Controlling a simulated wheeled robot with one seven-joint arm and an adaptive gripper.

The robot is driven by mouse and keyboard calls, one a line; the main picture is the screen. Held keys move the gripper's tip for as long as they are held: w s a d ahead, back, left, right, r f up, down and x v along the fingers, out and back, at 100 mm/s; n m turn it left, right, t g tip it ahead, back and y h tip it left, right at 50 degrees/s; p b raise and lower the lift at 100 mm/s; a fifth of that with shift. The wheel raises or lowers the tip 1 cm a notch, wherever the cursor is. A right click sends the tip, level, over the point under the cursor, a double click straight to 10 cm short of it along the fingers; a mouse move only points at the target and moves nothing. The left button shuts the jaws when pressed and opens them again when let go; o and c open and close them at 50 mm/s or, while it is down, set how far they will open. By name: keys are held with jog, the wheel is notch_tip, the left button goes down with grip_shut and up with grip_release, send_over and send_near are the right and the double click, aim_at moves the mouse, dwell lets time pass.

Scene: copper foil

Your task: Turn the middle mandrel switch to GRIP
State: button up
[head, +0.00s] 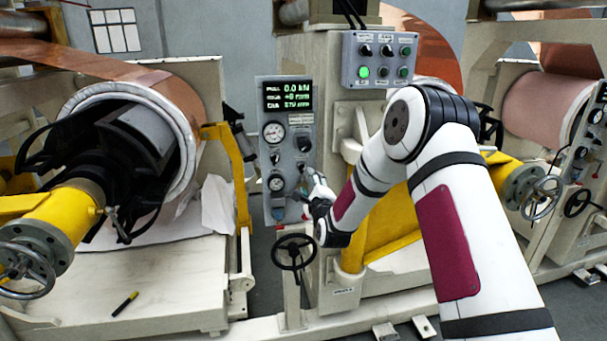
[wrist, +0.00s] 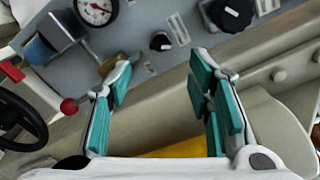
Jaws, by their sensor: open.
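A grey control panel (head: 286,100) stands in the middle, left of my arm. It carries a small black selector knob (wrist: 160,41) beside a label plate in the wrist view, and a larger black knob (wrist: 232,14) to its right. The lettering is too small to read, so I cannot tell which position the small knob points to or confirm that it is the mandrel switch. My gripper (wrist: 162,75) is open and empty, its teal-padded fingers apart. The small knob lies beyond the fingertips, roughly between them in the picture, with no visible contact. In the head view my gripper (head: 308,188) is at the panel's lower right.
A gauge (wrist: 96,9), a blue-and-grey fitting (wrist: 52,38) and a red ball-ended lever (wrist: 68,105) crowd the left of the wrist view. A black handwheel (head: 294,252) sits below the panel. A button box (head: 382,60) is above right.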

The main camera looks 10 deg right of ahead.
aim_at(303, 171)
jog(key=w, duration=0.8)
jog(key=shift+w+b, duration=0.1)
jog(key=shift+b, duration=0.2)
jog(key=shift+c, duration=0.3)
grip_shut()
